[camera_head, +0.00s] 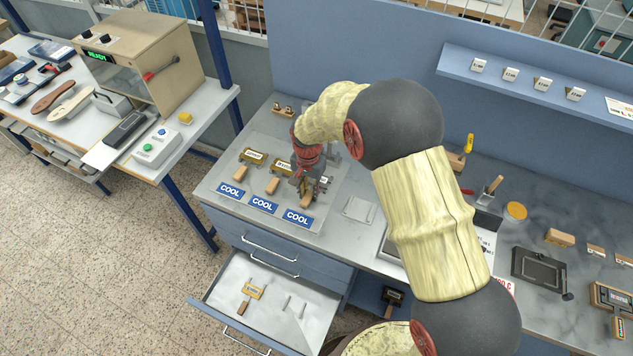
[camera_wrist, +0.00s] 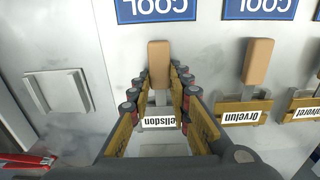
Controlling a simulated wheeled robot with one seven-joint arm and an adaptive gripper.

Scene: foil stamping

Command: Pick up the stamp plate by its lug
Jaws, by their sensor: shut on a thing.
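My gripper (camera_head: 307,188) points down over the rightmost of three stamp plates on the workbench. In the wrist view my gripper (camera_wrist: 159,76) has its fingers on both sides of the wooden lug (camera_wrist: 158,62) and is shut on this stamp plate. Its white label (camera_wrist: 158,122) reads "ellsdon", with its start hidden or cut off. The plate appears to be at the bench surface; I cannot tell whether it is lifted. Two other stamp plates (camera_head: 252,156) (camera_head: 283,165) lie to the left with their wooden lugs; one label (camera_wrist: 240,117) reads "Orvelun".
Blue COOL signs (camera_head: 297,217) lie along the bench's front edge. An open drawer (camera_head: 279,304) below holds another stamp plate (camera_head: 254,291). A pale square block (camera_head: 359,208) is just right of my gripper. A machine marked READY (camera_head: 140,60) stands on the left table.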

